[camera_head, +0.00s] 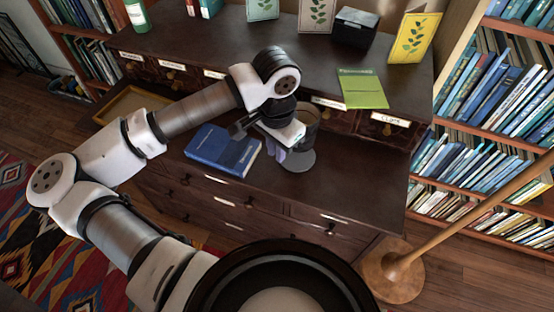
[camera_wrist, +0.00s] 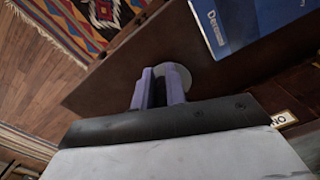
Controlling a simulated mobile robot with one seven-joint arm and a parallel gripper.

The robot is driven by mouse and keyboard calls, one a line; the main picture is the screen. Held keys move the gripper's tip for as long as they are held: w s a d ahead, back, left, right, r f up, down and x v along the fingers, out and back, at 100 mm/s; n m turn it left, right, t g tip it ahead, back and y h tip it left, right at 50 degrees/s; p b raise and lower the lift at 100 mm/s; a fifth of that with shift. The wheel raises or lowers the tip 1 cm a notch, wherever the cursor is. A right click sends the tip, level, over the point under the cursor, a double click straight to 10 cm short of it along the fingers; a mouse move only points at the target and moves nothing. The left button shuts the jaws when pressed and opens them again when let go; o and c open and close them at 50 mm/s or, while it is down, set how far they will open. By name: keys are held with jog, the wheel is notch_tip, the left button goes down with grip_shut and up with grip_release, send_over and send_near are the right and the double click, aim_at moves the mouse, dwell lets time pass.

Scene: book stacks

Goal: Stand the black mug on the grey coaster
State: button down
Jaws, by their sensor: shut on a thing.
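The black mug (camera_head: 309,116) shows as a dark, round-sided shape just behind and right of my gripper in the head view, partly hidden by it. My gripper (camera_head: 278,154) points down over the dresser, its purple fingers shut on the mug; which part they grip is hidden. The grey coaster (camera_head: 300,162) lies on the dresser top beneath the gripper and mug. In the wrist view, the coaster (camera_wrist: 175,74) shows just beyond the fingertips (camera_wrist: 158,78), partly covered by them. I cannot make out the mug there, nor whether its base touches the coaster.
A blue book (camera_head: 222,150) lies left of the coaster on the dresser (camera_head: 350,180). A wooden tray (camera_head: 130,103) lies farther left. A green booklet (camera_head: 362,88), black box (camera_head: 354,27) and standing cards are behind. A floor lamp's pole (camera_head: 470,215) rises at right.

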jog(key=shift+f+p, duration=0.3)
jog(key=shift+f, duration=2.65)
jog(key=shift+f, duration=0.15)
jog(key=c, duration=1.4)
grip_release()
jog(key=shift+c, duration=0.2)
